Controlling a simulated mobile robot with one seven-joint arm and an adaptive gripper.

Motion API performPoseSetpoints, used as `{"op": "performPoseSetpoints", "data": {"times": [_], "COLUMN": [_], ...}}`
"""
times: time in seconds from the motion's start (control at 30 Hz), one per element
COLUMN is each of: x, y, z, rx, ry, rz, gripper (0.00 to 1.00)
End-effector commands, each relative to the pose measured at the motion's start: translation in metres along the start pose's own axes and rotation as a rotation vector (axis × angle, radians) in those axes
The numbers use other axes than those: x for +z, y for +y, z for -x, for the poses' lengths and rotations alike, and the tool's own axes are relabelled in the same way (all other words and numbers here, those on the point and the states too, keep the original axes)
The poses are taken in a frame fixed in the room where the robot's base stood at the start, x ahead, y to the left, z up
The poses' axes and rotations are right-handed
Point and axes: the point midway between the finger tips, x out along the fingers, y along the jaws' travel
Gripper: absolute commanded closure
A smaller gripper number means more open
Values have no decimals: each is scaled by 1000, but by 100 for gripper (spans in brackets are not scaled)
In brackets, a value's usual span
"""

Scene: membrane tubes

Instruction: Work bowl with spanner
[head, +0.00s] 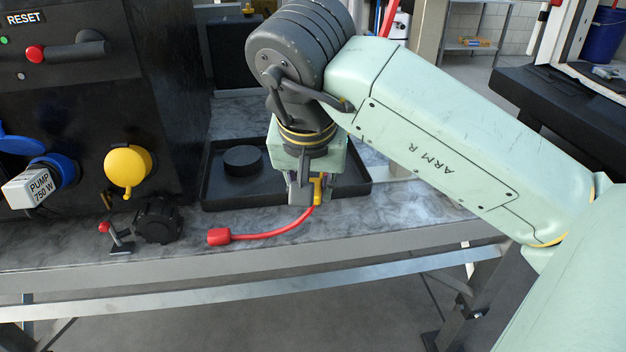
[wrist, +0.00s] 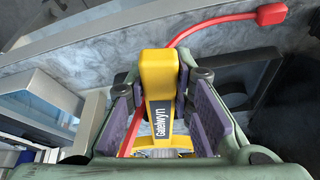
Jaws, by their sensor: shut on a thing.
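My gripper (head: 304,192) points down over the bench near the front edge of a black tray. It is shut on a yellow tool (wrist: 160,75) lettered "Gatelwyn", which sits between the purple finger pads in the wrist view. The yellow part also shows below my gripper in the head view (head: 318,188). A curved red piece (head: 275,234) runs from it to a red block (head: 218,237) at the left. I cannot tell whether this tool is the spanner, or whether the red block touches the bench. I cannot pick out the bowl with certainty.
The black tray (head: 215,198) holds a round black piece (head: 243,161). A black ridged knob (head: 158,220) and a red-tipped lever (head: 112,237) stand left of it. A black panel (head: 70,105) with a yellow knob (head: 128,166) and blue fittings rises at left.

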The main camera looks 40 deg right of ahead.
Motion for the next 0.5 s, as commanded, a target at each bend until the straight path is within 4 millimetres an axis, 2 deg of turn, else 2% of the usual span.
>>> {"op": "performPoseSetpoints", "data": {"times": [0.03,0.5], "x": [10,31], "y": [2,4], "z": [0,9], "rx": [10,10], "ry": [-19,-19], "rz": [4,3], "gripper": [100,100]}}
